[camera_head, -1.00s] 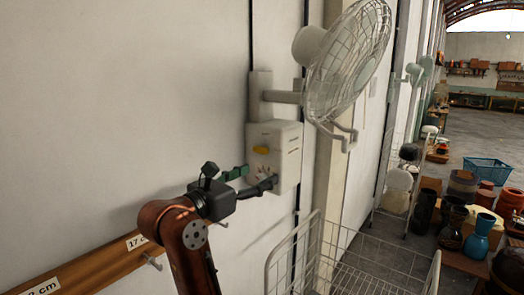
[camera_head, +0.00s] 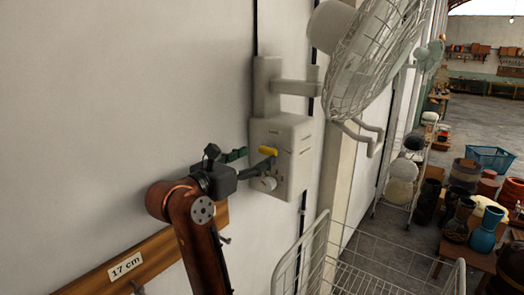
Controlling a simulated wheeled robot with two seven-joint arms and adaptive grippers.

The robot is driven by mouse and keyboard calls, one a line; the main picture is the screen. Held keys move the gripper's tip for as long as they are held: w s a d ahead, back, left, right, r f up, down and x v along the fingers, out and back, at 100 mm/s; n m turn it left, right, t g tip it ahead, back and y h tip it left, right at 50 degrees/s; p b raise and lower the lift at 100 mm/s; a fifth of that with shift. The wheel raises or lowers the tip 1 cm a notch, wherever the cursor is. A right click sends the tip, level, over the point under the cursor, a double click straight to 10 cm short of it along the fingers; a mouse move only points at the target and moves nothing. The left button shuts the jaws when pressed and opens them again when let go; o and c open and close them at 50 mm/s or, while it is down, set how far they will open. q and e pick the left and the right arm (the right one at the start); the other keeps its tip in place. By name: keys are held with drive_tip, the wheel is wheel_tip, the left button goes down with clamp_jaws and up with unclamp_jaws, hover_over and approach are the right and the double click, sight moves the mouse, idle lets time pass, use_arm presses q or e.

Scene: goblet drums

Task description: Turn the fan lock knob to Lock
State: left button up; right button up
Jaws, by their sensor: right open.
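The white fan control box (camera_head: 300,165) is mounted on the wall below the wall fan (camera_head: 365,75). I cannot read any lock marking. My right gripper (camera_head: 258,158) is in front of the box, its fingers open. One dark finger reaches just under the yellow knob, above the white one; the green-tipped finger is to the left. I cannot tell whether a finger touches the yellow knob. My left gripper is not in view.
A white wire rack (camera_head: 312,258) stands below and right of the box. A wooden rail (camera_head: 150,255) with a 17 cm label and hooks runs along the wall under my right arm. Pots and a blue crate (camera_head: 490,157) are farther right. The wall left of the box is bare.

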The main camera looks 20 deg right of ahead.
sight(265, 152)
drive_tip(key=x, duration=0.5)
drive_tip(key=shift+w+a+f+p, duration=0.1)
drive_tip(key=shift+a+f+p, duration=0.1)
drive_tip(key=shift+f+p, duration=0.1)
drive_tip(key=shift+r, duration=0.15)
drive_tip(key=shift+d, duration=0.1)
drive_tip(key=shift+c, duration=0.4)
drive_tip(key=c, duration=1.1)
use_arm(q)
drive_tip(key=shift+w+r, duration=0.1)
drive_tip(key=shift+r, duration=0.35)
